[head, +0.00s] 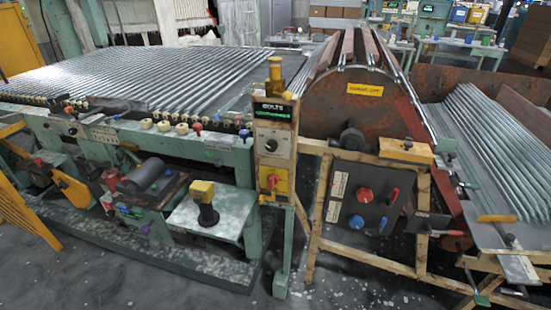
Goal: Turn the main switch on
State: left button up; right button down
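Several switches show in the head view, and I cannot tell from labels which one is the main switch. A red rotary switch (272,182) sits on a yellow plate low on the narrow control column (273,140) in the middle. A larger red knob (364,194) sits on a dark panel (350,203) to the right, with a red-handled lever (394,196) beside it and a blue knob (356,222) below. The positions of these switches are too small to read. Neither of my grippers shows in this view.
A small table (222,215) bears a yellow-and-black device (207,203). A rusty drum (345,105) and a tube-filled tray (505,150) stand to the right. Grey floor (340,285) is open in front.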

aim_at(273, 180)
jog(key=u, duration=0.1)
jog(key=k, duration=0.35)
jog(key=z, duration=1.35)
